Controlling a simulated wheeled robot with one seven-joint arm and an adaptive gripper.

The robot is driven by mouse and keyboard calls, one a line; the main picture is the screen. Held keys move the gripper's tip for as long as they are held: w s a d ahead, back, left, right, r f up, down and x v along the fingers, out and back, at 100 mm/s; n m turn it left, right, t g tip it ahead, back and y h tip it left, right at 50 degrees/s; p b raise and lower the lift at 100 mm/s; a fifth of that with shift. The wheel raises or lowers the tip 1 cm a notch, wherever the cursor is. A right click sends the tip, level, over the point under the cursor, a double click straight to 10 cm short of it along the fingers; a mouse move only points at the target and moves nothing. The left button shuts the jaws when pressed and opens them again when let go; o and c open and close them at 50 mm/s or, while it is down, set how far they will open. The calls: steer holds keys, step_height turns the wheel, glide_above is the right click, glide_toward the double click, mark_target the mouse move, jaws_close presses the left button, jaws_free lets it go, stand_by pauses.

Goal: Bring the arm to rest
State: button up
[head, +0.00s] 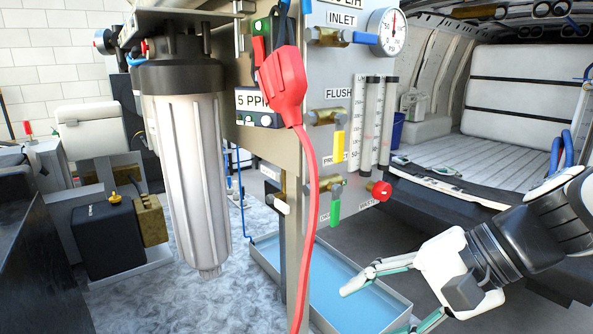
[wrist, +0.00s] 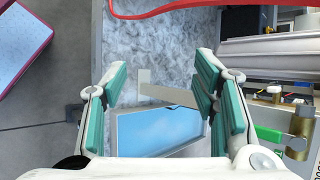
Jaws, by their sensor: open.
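My gripper (head: 385,300) is at the lower right of the head view, in front of and to the right of the panel's lower part, above the blue-lined tray (head: 262,262). Its two fingers are spread apart with nothing between them. In the wrist view the open gripper (wrist: 160,90) has green finger pads, and the tray (wrist: 113,135) lies below, between and behind the fingers. My arm reaches in from the right edge of the head view.
A panel (head: 345,115) carries a gauge (head: 387,32), a yellow handle (head: 339,146), a green handle (head: 335,212) and a red knob (head: 381,190). A white filter housing (head: 190,165) stands left. The van floor (head: 485,158) is behind.

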steer(key=s+d+r+n+t+h, duration=0.1)
steer(key=s+d+n+t+h, duration=0.1)
steer(key=s+d+n+h, duration=0.4)
steer(key=d+n+h, duration=0.2)
steer(key=shift+s+d+r+h, duration=0.2)
steer(key=shift+d+r+h, duration=0.15)
steer(key=shift+h, duration=0.05)
stand_by(1.2)
